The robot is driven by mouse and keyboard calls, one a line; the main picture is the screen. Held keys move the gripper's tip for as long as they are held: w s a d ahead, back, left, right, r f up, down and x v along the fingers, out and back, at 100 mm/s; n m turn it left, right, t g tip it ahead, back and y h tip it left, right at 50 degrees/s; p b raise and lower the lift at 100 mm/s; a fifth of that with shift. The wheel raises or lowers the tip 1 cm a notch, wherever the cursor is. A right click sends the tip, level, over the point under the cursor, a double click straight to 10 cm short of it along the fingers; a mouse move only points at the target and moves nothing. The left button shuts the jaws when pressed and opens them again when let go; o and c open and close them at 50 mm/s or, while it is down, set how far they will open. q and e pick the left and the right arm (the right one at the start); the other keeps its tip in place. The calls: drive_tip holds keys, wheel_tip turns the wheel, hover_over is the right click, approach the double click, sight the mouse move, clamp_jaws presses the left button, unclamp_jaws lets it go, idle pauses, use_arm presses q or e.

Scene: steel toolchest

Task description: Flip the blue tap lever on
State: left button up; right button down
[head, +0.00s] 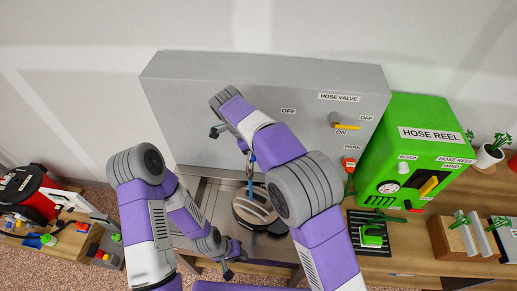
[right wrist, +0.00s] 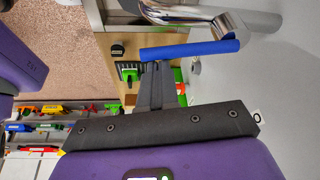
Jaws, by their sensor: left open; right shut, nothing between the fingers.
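The blue tap lever (right wrist: 190,49) lies nearly level across the right wrist view, beside a chrome tap (right wrist: 200,14). My right gripper (right wrist: 155,66) is shut and empty, its fingertips close to the lever's lower edge in that view; I cannot tell whether they touch. In the head view a slim blue part (head: 250,163) shows under my right arm, which hides most of the tap and the right fingertips. My left gripper (head: 235,262) is open and empty, low in front of the workbench.
A grey panel (head: 200,105) with a yellow-handled hose valve (head: 346,126) stands behind the tap. A green hose reel box (head: 400,150) is to its right. A red canister (head: 30,195) stands left.

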drive_tip(key=shift+s+a, duration=0.1)
wheel_tip(320, 180, up, 10)
drive_tip(key=shift+d+p, duration=0.3)
idle(0.5)
drive_tip(key=shift+r, duration=0.1)
idle(0.4)
